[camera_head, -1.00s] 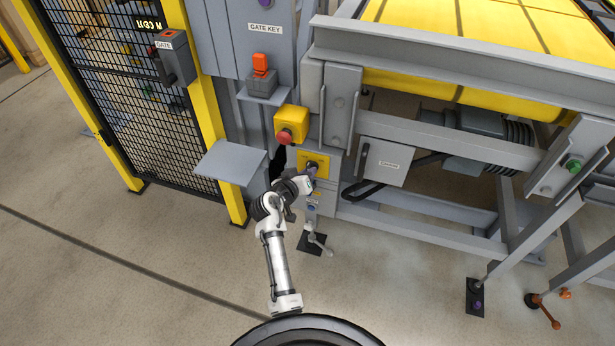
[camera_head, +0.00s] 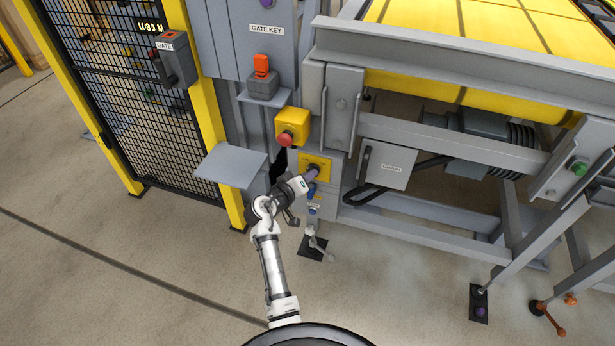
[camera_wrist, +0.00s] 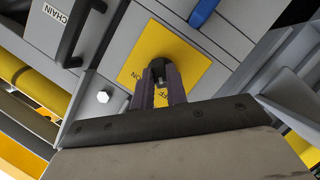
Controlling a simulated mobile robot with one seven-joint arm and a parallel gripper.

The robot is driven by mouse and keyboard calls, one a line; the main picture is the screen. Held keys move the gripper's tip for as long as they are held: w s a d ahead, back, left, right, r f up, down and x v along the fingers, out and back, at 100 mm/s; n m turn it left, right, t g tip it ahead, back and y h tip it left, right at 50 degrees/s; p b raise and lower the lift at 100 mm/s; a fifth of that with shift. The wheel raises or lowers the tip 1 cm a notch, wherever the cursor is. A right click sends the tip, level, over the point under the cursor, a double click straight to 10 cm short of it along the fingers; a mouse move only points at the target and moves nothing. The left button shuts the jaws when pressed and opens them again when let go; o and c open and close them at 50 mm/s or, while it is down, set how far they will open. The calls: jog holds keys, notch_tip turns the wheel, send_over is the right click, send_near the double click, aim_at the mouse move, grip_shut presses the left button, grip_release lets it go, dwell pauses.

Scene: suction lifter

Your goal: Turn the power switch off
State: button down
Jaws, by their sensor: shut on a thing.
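The power switch is a dark knob (camera_wrist: 159,68) on a yellow plate (camera_wrist: 195,62), which carries partly hidden lettering in the wrist view. The plate (camera_head: 326,160) also shows in the head view, on a grey post below a red stop button. My gripper (camera_head: 313,172) is at the plate, and its two purple-grey fingers are shut on the knob in the wrist view. The fingers cover part of the knob and the lettering, so I cannot read the switch's setting for certain.
A red stop button (camera_head: 286,138) on a yellow box sits just above. A grey shelf (camera_head: 231,163) juts out at left. A grey box with a handle (camera_head: 384,166) is at right. A blue part (camera_head: 312,190) lies just below my gripper.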

jog(key=c, duration=1.4)
grip_release()
jog(key=b+v, duration=0.1)
jog(key=v, duration=1.2)
jog(key=shift+s, duration=0.35)
jog(key=shift+a+r, duration=0.1)
jog(key=shift+r, duration=0.05)
